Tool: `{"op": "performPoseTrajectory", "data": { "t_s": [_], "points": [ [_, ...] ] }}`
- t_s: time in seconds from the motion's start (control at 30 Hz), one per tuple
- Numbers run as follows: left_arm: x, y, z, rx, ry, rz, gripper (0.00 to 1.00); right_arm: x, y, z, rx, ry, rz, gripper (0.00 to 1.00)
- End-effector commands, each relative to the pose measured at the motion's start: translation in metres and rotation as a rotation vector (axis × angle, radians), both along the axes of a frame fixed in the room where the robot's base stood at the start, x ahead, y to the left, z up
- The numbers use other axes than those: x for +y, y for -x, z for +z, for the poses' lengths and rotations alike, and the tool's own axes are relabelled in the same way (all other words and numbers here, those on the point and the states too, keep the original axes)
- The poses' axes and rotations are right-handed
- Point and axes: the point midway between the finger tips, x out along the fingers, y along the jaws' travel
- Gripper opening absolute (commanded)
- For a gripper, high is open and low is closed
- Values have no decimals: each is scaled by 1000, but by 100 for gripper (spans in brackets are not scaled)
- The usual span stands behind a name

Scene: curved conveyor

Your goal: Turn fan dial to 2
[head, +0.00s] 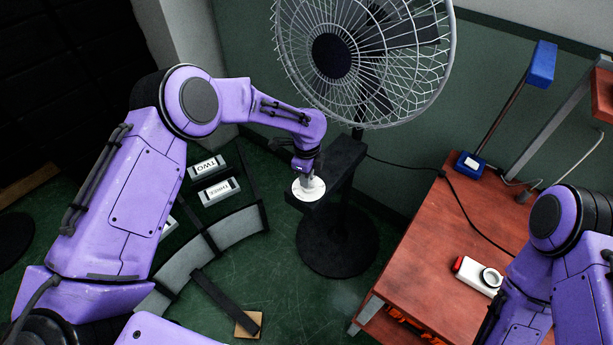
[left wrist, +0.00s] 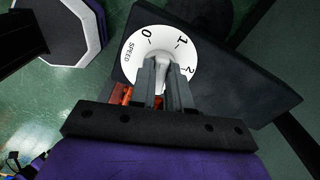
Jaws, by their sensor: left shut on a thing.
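The fan (head: 330,55) stands at the back, with its cage above a dark stand. Its dial is a white disc (head: 318,191) on a dark block attached to the stand. In the left wrist view the dial face (left wrist: 133,68) shows SPEED, 0, 1 and 2, with a pale raised knob (left wrist: 172,47) across its middle. My left gripper (head: 307,179) points down onto the dial. Its grey fingers (left wrist: 165,90) are shut on the knob, and they hide part of it and the lower dial. I cannot tell exactly which number the knob points to. My right gripper is out of view.
A red-brown table (head: 430,250) stands at the right, with a white and red device (head: 474,274) and a blue-based lamp (head: 470,165). A black cable runs from the fan to the table. Labelled boxes (head: 207,167) and a curved grey conveyor (head: 236,228) lie left of the fan.

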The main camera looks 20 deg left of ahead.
Motion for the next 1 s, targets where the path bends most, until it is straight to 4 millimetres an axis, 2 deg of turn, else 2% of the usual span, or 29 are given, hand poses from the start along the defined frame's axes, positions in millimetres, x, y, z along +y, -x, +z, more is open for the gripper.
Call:
{"op": "performPoseTrajectory", "data": {
  "t_s": [0.13,0.17,0.2,0.23,0.57,0.67,0.9,1.0],
  "points": [
    [0,-1,1,-4,1,2,0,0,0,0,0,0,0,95],
    [0,-1,1,-4,2,2,27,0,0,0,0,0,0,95],
    [0,-1,1,-3,1,2,40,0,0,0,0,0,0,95],
    [0,-1,1,-3,1,2,43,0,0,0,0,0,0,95],
    [0,-1,5,-2,1,2,43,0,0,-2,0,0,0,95],
    [0,-1,21,-5,1,1,43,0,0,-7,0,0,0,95],
    [0,-1,78,-6,2,2,43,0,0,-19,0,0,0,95],
    [0,-1,94,-3,0,1,43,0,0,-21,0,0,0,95]
  ]
}}
